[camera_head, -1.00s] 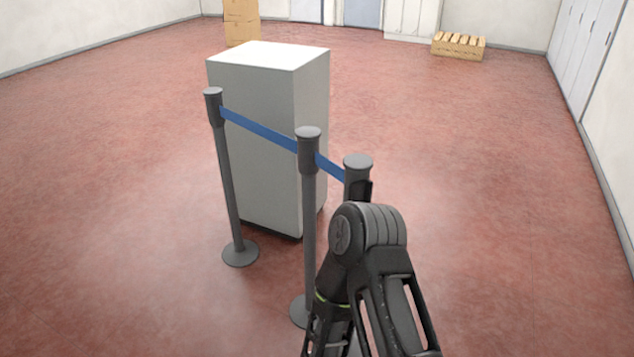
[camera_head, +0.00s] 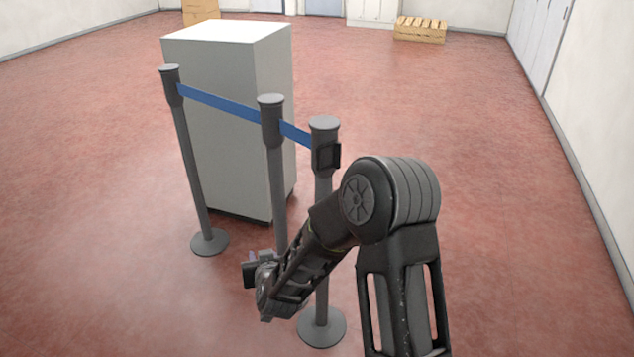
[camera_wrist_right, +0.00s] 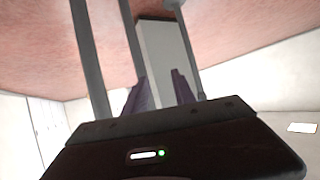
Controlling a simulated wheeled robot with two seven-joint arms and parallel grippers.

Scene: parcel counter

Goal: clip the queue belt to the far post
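Three dark grey posts stand in a row in the head view: a left, farthest post (camera_head: 190,160), a middle post (camera_head: 272,170) and a right, nearest post (camera_head: 324,200). A blue belt (camera_head: 222,104) spans from the left post's head past the middle post to the right post's head. A dark block (camera_head: 328,155) sits on the right post's head. My right gripper (camera_head: 250,272) is low, near the middle post and apart from the belt. In the right wrist view its two fingers (camera_wrist_right: 162,92) stand apart with nothing between them. My left gripper is not in view.
A tall white cabinet (camera_head: 228,130) stands close behind the posts. A wooden crate (camera_head: 420,29) and a cardboard box (camera_head: 200,11) are far back. The red floor (camera_head: 480,130) to the right is clear.

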